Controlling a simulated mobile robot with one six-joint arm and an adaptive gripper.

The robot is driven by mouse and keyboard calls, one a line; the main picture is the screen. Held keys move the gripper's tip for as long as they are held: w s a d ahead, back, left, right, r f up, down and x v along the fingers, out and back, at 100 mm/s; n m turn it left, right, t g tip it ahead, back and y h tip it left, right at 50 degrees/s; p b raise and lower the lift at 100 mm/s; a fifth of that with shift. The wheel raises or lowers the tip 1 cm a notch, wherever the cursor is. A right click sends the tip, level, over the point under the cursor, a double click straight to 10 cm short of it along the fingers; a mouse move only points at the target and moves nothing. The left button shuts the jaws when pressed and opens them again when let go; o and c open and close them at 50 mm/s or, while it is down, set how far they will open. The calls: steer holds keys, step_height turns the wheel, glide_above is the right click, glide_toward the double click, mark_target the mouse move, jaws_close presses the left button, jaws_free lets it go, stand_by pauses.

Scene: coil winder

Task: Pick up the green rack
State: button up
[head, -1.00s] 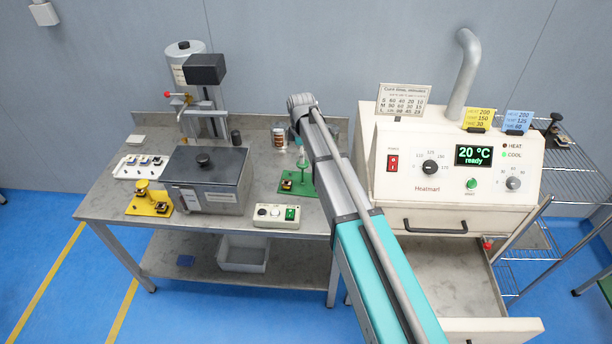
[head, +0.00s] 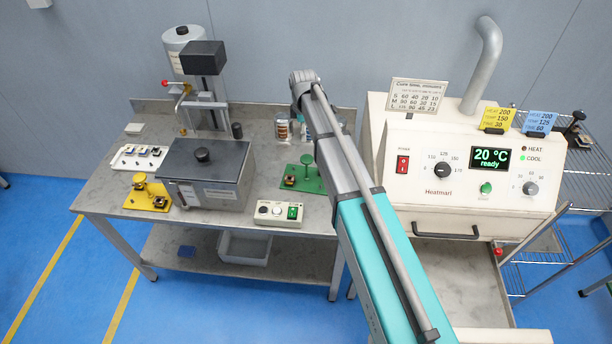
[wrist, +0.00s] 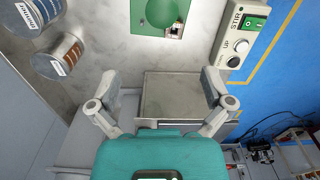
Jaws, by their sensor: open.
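The green rack (head: 312,184) stands upright on the right part of the steel table. It has a flat green base, a post with a round green knob (head: 306,160), and a small dark and copper part on its left end. In the wrist view the rack (wrist: 150,28) is at the top edge, partly cut off, beyond the fingertips. My gripper (wrist: 160,88) is open, with nothing between its fingers, and apart from the rack. In the head view my arm hides the gripper.
A control box (head: 278,213) sits in front of the rack. A yellow rack (head: 147,196) and a lidded grey tank (head: 203,175) are to the left. The white oven (head: 463,216) is close on the right.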

mark_target(306, 158)
steer(key=f+b, duration=0.8)
steer(key=shift+w+d+f+b, duration=0.1)
steer(key=shift+d+f+b, duration=0.2)
steer(key=shift+f+b, duration=0.05)
stand_by(0.4)
stand_by(0.4)
steer(key=f+b, duration=0.3)
steer(key=shift+s+d+f, duration=0.1)
steer(key=shift+s+f, duration=0.15)
steer(key=shift+f+b, duration=0.85)
steer(key=shift+b, duration=0.25)
steer(key=c, duration=1.3)
